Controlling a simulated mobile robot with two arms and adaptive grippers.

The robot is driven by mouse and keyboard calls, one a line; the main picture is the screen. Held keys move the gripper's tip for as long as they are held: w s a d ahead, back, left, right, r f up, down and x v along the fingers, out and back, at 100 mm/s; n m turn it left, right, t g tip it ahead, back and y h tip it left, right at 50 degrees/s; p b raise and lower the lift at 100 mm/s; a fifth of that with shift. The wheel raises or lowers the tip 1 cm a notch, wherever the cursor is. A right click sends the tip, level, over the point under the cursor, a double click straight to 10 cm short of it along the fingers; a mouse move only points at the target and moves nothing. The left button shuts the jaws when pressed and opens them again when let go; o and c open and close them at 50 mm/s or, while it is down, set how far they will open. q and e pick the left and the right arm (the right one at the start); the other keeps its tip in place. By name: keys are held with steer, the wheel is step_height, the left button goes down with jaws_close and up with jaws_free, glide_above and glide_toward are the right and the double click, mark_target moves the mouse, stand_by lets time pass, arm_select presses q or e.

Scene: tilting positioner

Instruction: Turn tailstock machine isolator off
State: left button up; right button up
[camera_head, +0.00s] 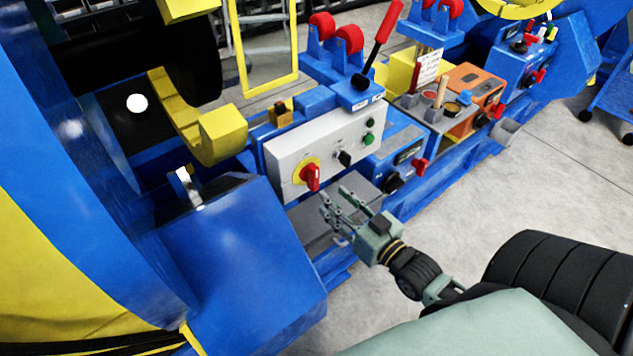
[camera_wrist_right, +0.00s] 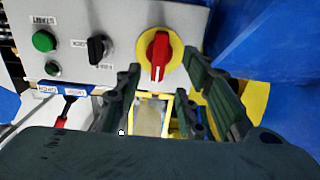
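The isolator (camera_head: 311,178) is a red rotary handle on a round yellow plate, at the lower left of a light grey control panel (camera_head: 290,150). In the right wrist view the isolator (camera_wrist_right: 158,57) shows at the upper middle, with its red grip upright in that picture. My right gripper (camera_head: 333,199) is in front of the panel, just right of and below the handle in the head view. Its fingers are apart and empty. In the wrist view the handle appears between and beyond the fingertips (camera_wrist_right: 162,62), seemingly not touched. My left gripper is not in view.
A black selector (camera_head: 345,157) and green buttons (camera_head: 369,138) sit on the same panel. A red-handled lever (camera_head: 380,45) rises behind it. Other red knobs (camera_head: 419,168) are on units to the right. A large blue housing (camera_head: 235,250) stands left of my right gripper. Floor is clear at right.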

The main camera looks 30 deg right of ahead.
mark_target(317, 179)
steer(key=w, duration=0.1)
steer(key=w+r, duration=0.1)
steer(key=shift+w, duration=0.4)
steer(key=w, duration=0.3)
steer(key=shift+w+a, duration=0.15)
steer(key=shift+w, duration=0.25)
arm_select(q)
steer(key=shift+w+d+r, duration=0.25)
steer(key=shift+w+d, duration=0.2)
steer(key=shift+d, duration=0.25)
arm_select(e)
steer(key=shift+w+f, duration=0.1)
steer(key=shift+w, duration=0.55)
steer(key=shift+a, duration=0.1)
steer(key=shift+c, duration=0.5)
steer(key=c, duration=0.5)
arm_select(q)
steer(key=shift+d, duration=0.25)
arm_select(e)
jaws_close()
